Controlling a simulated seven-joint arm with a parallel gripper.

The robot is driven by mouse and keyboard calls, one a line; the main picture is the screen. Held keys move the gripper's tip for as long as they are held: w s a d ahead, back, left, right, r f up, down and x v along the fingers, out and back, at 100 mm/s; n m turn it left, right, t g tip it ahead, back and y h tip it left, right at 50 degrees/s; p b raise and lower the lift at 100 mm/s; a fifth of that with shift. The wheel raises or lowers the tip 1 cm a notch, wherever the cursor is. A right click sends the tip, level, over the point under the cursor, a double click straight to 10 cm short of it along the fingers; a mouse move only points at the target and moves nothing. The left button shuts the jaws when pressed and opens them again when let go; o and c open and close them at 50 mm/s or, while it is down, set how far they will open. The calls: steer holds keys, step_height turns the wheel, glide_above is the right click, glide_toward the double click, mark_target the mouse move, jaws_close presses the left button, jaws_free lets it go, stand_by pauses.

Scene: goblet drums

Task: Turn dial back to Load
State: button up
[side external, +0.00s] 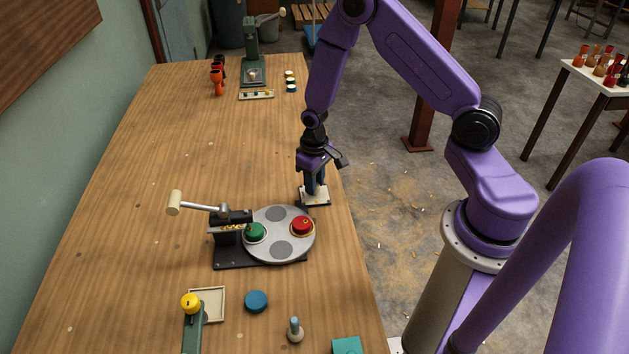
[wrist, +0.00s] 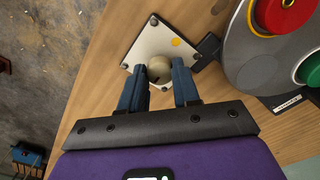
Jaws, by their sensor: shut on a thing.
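My gripper (side external: 314,188) is shut on a round beige knob (wrist: 158,66) that stands on a small white plate (side external: 325,202) at the table's right edge. In the wrist view the two blue fingers (wrist: 158,76) sit on either side of the knob. The white plate bears a yellow dot; any lettering on it is unreadable. Beside it, to the left in the side view, lies a round grey disc (side external: 279,232) with a green button-shaped piece (side external: 255,232) on its left and a red one (side external: 302,226) on its right. A small label shows near the disc in the wrist view (wrist: 287,100).
A black lever press (side external: 230,220) with a cream handle (side external: 174,203) stands at the disc's left. A yellow-knobbed green device (side external: 191,303), a blue puck (side external: 256,301) and a small peg (side external: 295,330) are in front. The table's middle behind the press is clear.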

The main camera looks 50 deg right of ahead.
steer(key=n, duration=0.8)
steer(key=shift+n, duration=0.4)
steer(key=n, duration=0.4)
steer(key=shift+n, duration=2.1)
steer(key=o, duration=1.1)
steer(key=shift+c, duration=0.2)
steer(key=shift+r, duration=0.1)
